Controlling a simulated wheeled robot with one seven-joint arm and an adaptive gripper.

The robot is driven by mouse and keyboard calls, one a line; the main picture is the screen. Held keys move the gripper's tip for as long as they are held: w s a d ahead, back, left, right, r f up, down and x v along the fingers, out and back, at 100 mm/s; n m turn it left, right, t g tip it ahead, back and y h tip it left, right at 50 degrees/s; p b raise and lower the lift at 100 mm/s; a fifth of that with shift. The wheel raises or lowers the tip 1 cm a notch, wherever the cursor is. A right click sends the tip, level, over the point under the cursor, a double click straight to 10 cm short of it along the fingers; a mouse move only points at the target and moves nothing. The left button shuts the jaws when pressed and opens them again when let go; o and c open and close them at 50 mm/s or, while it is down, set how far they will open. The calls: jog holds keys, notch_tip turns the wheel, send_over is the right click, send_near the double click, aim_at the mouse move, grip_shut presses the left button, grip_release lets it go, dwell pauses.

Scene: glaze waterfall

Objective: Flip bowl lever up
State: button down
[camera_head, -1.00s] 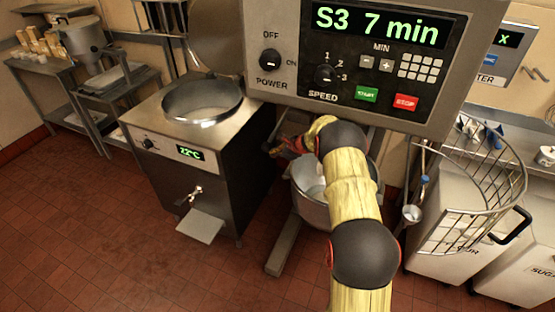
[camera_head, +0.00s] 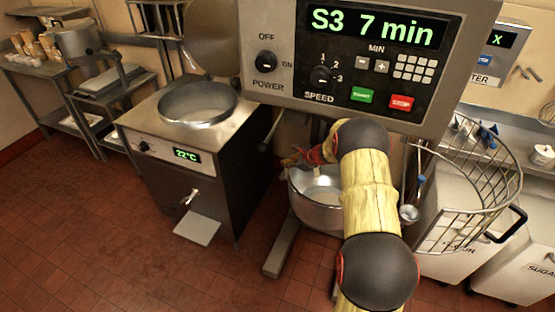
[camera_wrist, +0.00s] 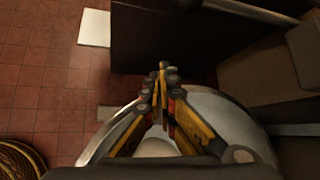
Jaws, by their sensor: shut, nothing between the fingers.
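The mixer's steel bowl (camera_head: 318,212) hangs under the control panel, partly behind my arm. Its curved wall also shows in the wrist view (camera_wrist: 225,118). My gripper (camera_head: 318,156) is near the bowl's upper left rim, partly hidden by my arm. In the wrist view its fingers (camera_wrist: 162,70) come together at the tips, with nothing held, and appear over the bowl. A slim grey bar (camera_head: 271,132) sticks out left of the mixer below the panel, apart from my gripper. I cannot tell for sure whether it is the bowl lever.
The control panel (camera_head: 365,60) overhangs my arm, reading S3 7 min. A steel kettle cabinet (camera_head: 185,150) stands left, with a tap and a pale plate in front. A wire guard (camera_head: 470,185) and white bins (camera_head: 445,235) are right. Red tiled floor is clear at lower left.

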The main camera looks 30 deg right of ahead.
jog(key=shift+s+d, duration=0.25)
jog(key=shift+s, duration=0.55)
jog(key=shift+s+d, duration=0.25)
jog(key=shift+s, duration=0.5)
jog(key=shift+f, duration=0.1)
